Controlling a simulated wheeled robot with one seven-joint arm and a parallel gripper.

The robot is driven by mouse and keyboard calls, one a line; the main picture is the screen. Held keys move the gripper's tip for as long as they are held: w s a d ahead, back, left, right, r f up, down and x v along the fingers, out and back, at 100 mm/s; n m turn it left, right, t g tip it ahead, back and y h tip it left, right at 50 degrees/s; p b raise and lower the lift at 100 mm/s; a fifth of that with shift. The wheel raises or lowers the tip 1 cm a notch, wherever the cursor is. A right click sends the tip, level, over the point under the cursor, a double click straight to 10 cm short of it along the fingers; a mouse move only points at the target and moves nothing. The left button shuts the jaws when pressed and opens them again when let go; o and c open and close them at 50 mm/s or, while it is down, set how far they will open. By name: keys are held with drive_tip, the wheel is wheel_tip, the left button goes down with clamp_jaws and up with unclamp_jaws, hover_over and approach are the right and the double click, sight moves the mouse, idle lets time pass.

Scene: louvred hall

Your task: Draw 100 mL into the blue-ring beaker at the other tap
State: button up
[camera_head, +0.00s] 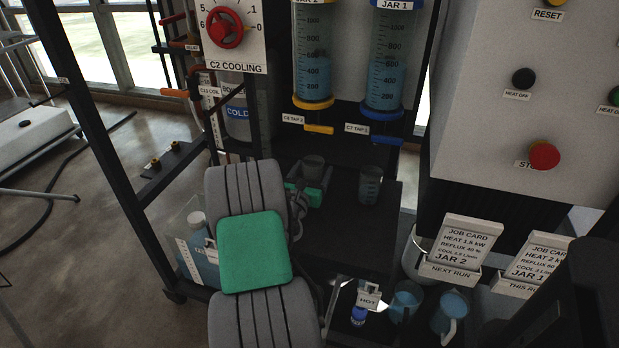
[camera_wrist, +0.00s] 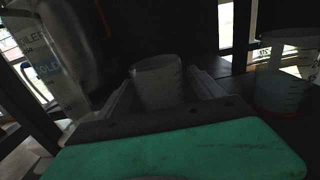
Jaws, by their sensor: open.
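A small clear beaker (camera_head: 314,164) stands on the dark shelf below the orange-handled tap (camera_head: 318,129) of JAR 2. My gripper (camera_head: 311,182) is open, with its fingers low on either side of this beaker; in the wrist view the beaker (camera_wrist: 158,82) stands between them. I cannot make out a ring colour on it. A second clear beaker (camera_head: 370,186) stands to the right, below the blue-handled tap (camera_head: 377,139) of JAR 1. In the wrist view this second beaker (camera_wrist: 287,75) shows a reddish line low down. JAR 1 (camera_head: 387,60) and JAR 2 (camera_head: 313,65) hold blue liquid.
A red cooling dial (camera_head: 226,28) and a COLD vessel (camera_head: 240,118) are at the upper left. Vessels of blue liquid (camera_head: 404,302) stand at the lower front, near the job cards (camera_head: 470,243). A control panel with a red button (camera_head: 544,155) is at right.

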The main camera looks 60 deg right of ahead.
drive_tip(key=a, duration=0.4)
drive_tip(key=s+a, duration=0.1)
drive_tip(key=a, duration=0.6)
drive_tip(key=shift+s+a, duration=0.4)
